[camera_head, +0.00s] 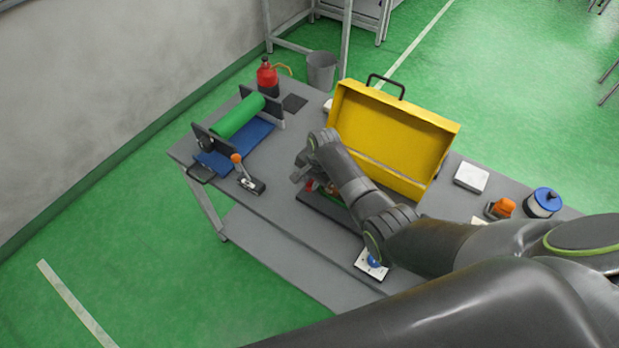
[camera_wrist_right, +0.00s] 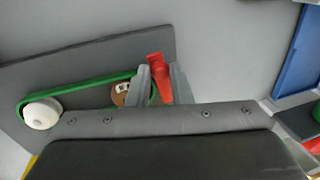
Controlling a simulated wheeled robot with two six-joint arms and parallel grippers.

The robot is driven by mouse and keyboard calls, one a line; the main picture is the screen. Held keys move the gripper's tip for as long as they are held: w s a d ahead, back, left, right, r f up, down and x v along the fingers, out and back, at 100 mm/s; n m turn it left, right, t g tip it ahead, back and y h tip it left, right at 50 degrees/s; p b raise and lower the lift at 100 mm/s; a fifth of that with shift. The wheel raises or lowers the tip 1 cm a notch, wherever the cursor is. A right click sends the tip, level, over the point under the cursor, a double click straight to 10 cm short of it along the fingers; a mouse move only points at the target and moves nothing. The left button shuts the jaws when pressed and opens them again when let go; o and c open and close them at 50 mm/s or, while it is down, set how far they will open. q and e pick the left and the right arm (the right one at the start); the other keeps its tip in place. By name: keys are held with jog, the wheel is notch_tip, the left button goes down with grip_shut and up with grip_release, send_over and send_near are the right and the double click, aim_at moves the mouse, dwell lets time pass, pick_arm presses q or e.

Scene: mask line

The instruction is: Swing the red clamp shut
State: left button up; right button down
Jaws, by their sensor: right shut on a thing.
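The red clamp (camera_wrist_right: 157,67) shows in the right wrist view as a red lever near the edge of a dark plate (camera_wrist_right: 75,65). My right gripper (camera_wrist_right: 163,80) has its two grey fingers on either side of the lever and is shut on it. A green belt (camera_wrist_right: 90,84) runs on the plate between a white wheel (camera_wrist_right: 41,113) and a brown wheel, partly behind a finger. In the head view my right gripper (camera_head: 302,176) is over the plate (camera_head: 318,205), with a bit of red (camera_head: 309,185) beside it. My arm hides much of the plate. My left gripper is not in view.
A yellow open box (camera_head: 385,130) stands behind my right arm. An orange-knobbed lever device (camera_head: 248,180), a green roller (camera_head: 240,116) on a stand and a red bottle (camera_head: 267,77) are at left. A white block (camera_head: 471,177) and a blue-topped spool (camera_head: 543,202) are at right.

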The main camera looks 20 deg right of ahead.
jog(key=shift+s+d+r+n+p, duration=0.2)
jog(key=shift+d+n+p, duration=0.15)
jog(key=shift+n, duration=0.45)
jog(key=n, duration=0.2)
jog(key=d, duration=0.1)
jog(key=shift+s+f+n+g+y, duration=0.15)
jog(key=shift+s+n+g+y, duration=0.15)
jog(key=shift+n, duration=0.1)
jog(key=d+n, duration=0.1)
jog(key=n, duration=0.1)
jog(key=d+n, duration=0.1)
jog(key=n, duration=0.1)
jog(key=shift+d+n+g, duration=0.1)
jog(key=shift+n+g, duration=0.2)
jog(key=shift+g, duration=0.1)
jog(key=n, duration=0.1)
jog(key=d+n+b, duration=0.1)
jog(key=shift+w+d+f+n+g, duration=0.1)
jog(key=shift+w+n+g, duration=0.05)
jog(key=shift+n+g, duration=0.15)
jog(key=shift+w+d+n+g+b, duration=0.2)
jog(key=shift+n+b, duration=0.25)
jog(key=shift+n, duration=0.3)
jog(key=shift+w+d+n+g+b, duration=0.15)
jog(key=shift+d+n+b, duration=0.25)
jog(key=shift+n, duration=0.4)
jog(key=shift+w+d+n+g+b, duration=0.1)
jog(key=shift+w+d+n+b, duration=0.1)
jog(key=shift+n+b, duration=0.4)
jog(key=shift+n, duration=0.35)
